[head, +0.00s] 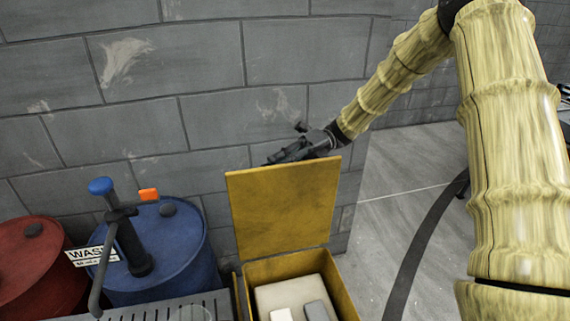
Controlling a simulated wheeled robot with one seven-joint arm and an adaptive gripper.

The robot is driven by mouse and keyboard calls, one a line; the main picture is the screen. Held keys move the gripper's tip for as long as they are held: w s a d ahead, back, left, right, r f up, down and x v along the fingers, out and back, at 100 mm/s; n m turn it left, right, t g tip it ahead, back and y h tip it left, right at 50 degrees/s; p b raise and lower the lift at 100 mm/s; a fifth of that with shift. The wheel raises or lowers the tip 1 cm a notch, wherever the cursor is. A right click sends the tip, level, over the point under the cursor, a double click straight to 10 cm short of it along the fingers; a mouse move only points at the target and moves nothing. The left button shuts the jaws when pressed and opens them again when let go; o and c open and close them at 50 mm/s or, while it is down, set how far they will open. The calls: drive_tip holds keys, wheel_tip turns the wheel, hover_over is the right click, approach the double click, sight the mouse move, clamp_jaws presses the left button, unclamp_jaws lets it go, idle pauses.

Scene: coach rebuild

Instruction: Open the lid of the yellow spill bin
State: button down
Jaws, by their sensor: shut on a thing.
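The yellow spill bin (337,283) stands at the bottom centre of the head view. Its yellow lid (283,206) is raised to a near upright position at the bin's back, so the inside shows. A pale block or pad and smaller white and grey items lie inside. My gripper (275,159) is at the lid's top edge, partly behind it. Its fingertips are mostly hidden by the lid; it appears shut on the lid's upper edge.
A blue drum (185,258) with a hand pump (128,235) and a red drum (38,270) stand at the left. A grey slatted grating (170,308) lies in front of them. A block wall (210,65) rises close behind the bin. Floor at the right is open.

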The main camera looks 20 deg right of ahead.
drive_tip(key=c, duration=1.8)
unclamp_jaws()
drive_tip(key=v, duration=1.2)
drive_tip(key=shift+d+f, duration=0.1)
